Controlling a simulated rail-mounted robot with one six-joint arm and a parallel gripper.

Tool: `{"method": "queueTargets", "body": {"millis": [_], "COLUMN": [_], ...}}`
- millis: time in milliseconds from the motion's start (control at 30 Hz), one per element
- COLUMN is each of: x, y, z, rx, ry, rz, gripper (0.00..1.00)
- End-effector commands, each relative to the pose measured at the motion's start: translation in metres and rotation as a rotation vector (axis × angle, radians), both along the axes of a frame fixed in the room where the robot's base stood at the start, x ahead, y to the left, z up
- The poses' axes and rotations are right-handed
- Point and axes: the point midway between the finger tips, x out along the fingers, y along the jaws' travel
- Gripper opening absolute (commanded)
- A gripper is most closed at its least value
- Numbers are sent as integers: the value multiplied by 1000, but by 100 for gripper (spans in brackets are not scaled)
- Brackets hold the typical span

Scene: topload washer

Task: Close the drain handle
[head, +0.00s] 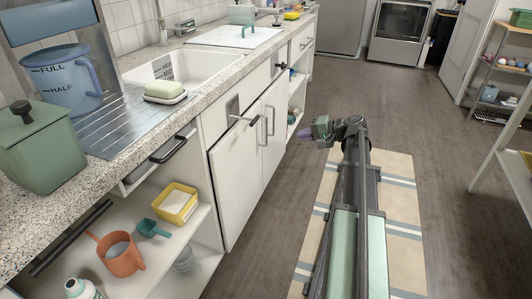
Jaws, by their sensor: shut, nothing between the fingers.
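A lever handle (246,119) sticks out from the cabinet front below the sink (185,68), beside a small grey panel (232,106); it looks like the drain handle.
Cabinet doors (240,160) with vertical bar handles sit below the lever. A dark towel-bar handle (173,149) and an open shelf (200,212) with an orange jug (119,254) are at left. A striped rug (400,220) covers the floor; a white table leg (500,135) stands right.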

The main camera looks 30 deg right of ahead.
Motion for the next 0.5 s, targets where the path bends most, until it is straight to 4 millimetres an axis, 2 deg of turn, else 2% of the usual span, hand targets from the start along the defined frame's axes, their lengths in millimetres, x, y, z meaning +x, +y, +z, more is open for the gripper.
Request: {"method": "queueTargets", "body": {"millis": [33,133,333,500], "x": [15,19,22,40], "y": [-2,1,6,22], "z": [23,41,42,35], "rx": [64,136,146,145], "ry": [-58,-123,-130,-129], "rz": [-2,-13,-15,-13], "gripper": [0,0,0,0]}}
